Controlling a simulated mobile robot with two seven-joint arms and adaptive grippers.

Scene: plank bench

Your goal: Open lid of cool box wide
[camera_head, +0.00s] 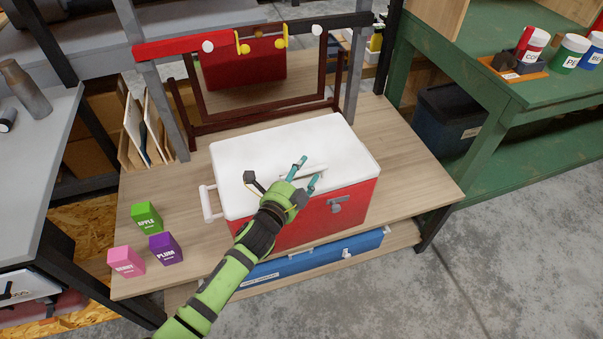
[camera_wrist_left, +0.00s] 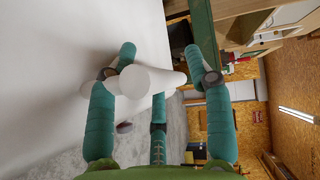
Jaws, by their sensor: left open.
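The cool box has a red body (camera_head: 285,226) and a white lid (camera_head: 330,137), and stands on the plank bench. The lid lies shut on the body. A grey latch (camera_head: 336,205) is on the front face. My left gripper (camera_head: 306,171) is over the front part of the lid, its teal fingers open. A white rounded handle (camera_head: 317,170) on the lid lies at the fingers. In the left wrist view this handle (camera_wrist_left: 142,82) shows between the spread fingers (camera_wrist_left: 160,50); whether they touch it I cannot tell. My right gripper is not in view.
A dark-framed mirror (camera_head: 262,92) stands behind the box, reflecting it. Green, purple (camera_head: 165,248) and pink cartons stand on the bench at left. A blue box (camera_head: 300,262) lies on the shelf below. The bench right of the box is clear.

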